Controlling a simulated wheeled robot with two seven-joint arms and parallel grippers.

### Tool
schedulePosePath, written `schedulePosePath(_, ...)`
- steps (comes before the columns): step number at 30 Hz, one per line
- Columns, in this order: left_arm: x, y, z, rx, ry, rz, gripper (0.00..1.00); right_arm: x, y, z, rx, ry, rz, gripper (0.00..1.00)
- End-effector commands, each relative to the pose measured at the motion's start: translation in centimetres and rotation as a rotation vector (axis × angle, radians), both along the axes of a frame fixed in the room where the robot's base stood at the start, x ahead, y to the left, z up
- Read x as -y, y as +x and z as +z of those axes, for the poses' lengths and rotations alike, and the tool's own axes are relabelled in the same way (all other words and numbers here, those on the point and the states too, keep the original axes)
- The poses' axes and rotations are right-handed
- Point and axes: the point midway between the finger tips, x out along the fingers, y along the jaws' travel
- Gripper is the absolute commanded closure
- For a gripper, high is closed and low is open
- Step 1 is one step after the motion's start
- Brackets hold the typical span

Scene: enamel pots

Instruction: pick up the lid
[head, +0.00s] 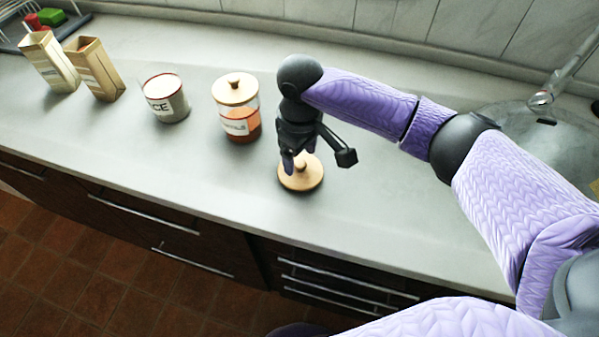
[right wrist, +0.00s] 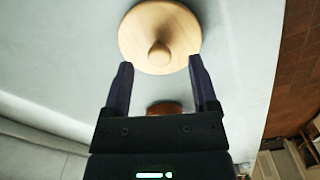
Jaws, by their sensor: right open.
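A round wooden lid (head: 301,177) with a knob lies flat on the grey counter. In the right wrist view the lid (right wrist: 142,28) is at the top, its knob (right wrist: 160,52) facing the camera. My right gripper (head: 299,160) points down over the lid and partly hides it in the head view. In the right wrist view its fingers (right wrist: 160,63) are spread and empty. The knob lies roughly in line with the gap, near the fingertips. I cannot tell the exact height gap. My left gripper is not in view.
Farther left are a pale open pot (head: 165,104) with a dark-lettered label and two paper-like bags (head: 95,70). A sink (head: 520,125) is at the right. The counter (head: 390,215) is clear towards its front edge.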

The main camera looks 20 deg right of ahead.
Motion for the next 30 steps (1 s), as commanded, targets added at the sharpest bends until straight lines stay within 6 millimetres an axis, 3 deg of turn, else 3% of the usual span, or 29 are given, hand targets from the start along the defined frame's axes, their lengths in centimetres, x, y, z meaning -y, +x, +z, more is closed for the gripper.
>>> schedulePosePath(1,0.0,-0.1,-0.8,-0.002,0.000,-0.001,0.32,0.1,-0.1,-1.6,-0.005,-0.002,0.000,0.24)
schedulePosePath(2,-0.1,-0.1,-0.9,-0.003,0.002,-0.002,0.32,0.1,-0.1,-1.9,-0.003,-0.002,0.001,0.24)
schedulePosePath(8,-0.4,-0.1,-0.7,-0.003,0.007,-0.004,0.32,0.1,-0.1,-1.8,0.000,-0.001,0.001,0.24)
schedulePosePath(18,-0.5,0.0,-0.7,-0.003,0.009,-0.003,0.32,0.1,-0.1,-1.7,0.000,-0.001,0.000,0.96)
schedulePosePath(19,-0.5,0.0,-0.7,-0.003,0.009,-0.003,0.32,0.1,-0.1,-1.7,0.000,-0.001,0.000,1.00)
schedulePosePath(28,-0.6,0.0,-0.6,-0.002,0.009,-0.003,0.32,0.1,-0.1,-1.7,0.000,-0.001,0.000,1.00)
schedulePosePath(30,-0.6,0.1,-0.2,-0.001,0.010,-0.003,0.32,0.1,0.0,-0.8,0.001,0.000,0.000,1.00)
